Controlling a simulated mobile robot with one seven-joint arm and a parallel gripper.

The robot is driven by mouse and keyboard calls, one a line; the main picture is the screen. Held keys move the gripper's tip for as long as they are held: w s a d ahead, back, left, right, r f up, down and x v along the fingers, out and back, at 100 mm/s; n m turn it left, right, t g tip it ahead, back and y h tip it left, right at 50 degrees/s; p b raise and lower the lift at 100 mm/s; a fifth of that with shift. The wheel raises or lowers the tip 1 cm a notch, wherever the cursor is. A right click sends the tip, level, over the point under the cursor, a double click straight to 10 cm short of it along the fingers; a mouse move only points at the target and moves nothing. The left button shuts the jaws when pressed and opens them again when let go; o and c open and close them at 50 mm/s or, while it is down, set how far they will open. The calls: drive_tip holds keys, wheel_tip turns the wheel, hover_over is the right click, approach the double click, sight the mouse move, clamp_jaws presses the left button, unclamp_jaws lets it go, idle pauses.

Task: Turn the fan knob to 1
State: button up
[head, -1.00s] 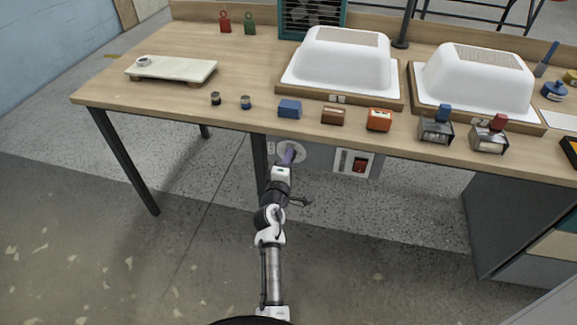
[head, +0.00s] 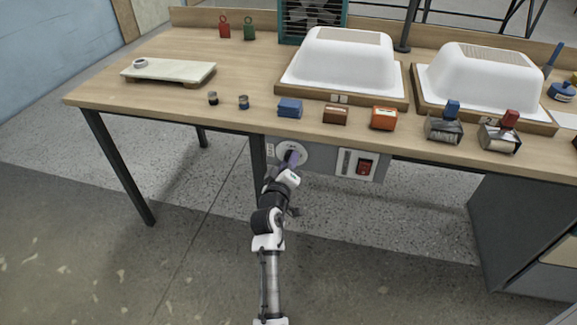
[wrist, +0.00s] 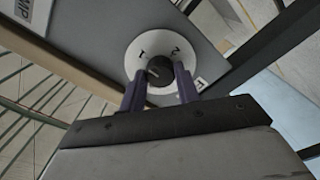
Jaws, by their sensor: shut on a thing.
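The fan knob (wrist: 160,68) is a small dark knob at the centre of a white round dial (head: 292,152) on the grey panel under the table's front edge. In the wrist view, the dial (wrist: 136,64) shows a 1 at upper left, a 2 at upper right and another partly covered mark at right. My gripper (head: 292,160) reaches up to the dial, its two purple fingers on either side of the knob and shut on it. A small pale mark shows on the knob's left part; its exact setting is hard to read. The teal-framed fan (head: 312,15) stands at the table's back.
A red switch (head: 364,167) sits on the same panel, right of the dial. On the wooden table (head: 150,78) are two white tub shells (head: 345,65) (head: 482,80), small blocks, rollers and a pale board (head: 168,70). A dark table leg (head: 258,170) stands close left of my gripper.

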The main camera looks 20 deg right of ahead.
idle(0.5)
drive_tip(key=o, duration=1)
drive_tip(key=shift+d, duration=0.1)
drive_tip(key=b+v, duration=0.2)
drive_tip(key=v, duration=1.2)
drive_tip(key=shift+w, duration=0.1)
